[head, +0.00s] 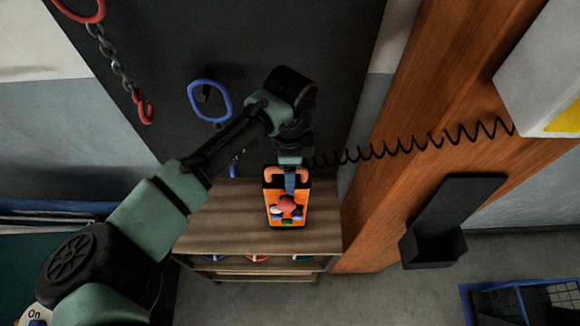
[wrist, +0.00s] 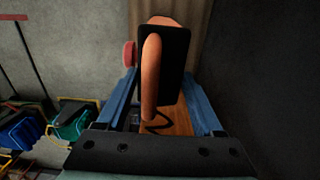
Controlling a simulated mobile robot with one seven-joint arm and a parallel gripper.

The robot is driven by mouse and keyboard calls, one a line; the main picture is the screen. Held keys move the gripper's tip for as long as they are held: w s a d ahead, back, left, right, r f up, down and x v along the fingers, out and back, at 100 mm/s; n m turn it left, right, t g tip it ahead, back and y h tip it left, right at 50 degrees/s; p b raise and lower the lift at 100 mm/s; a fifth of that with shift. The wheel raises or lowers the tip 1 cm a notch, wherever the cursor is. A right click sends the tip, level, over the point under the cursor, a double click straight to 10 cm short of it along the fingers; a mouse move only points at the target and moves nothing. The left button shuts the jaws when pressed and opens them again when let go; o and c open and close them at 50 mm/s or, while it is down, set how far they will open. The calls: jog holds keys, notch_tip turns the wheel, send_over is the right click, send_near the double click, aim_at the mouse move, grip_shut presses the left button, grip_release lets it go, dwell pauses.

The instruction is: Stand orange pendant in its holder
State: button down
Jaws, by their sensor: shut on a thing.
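The orange pendant (head: 273,207) has coloured buttons on its front and hangs upright below my gripper (head: 289,180), over the wooden cabinet top in the head view. My gripper is shut on the upper part of the pendant. In the wrist view the pendant's orange handle and black body (wrist: 176,62) show between my blue fingers. A black coiled cord (head: 400,150) runs right from near my gripper to a white box. The likely holder is a black open-topped pocket with a tall back (head: 437,246) on the right, apart from the pendant. Whether the pendant touches the cabinet top is unclear.
The wooden cabinet (head: 215,222) stands below my gripper. A broad wooden post (head: 390,195) rises between it and the black holder. A red-hooked chain (head: 117,62) and a blue ring (head: 194,100) hang at upper left. A blue-edged crate (head: 515,300) is at lower right.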

jog(key=shift+c, duration=0.2)
grip_release()
jog(key=shift+f, duration=0.1)
notch_tip(320, 180, up, 12)
jog(key=b, duration=0.3)
jog(key=shift+b, duration=0.3)
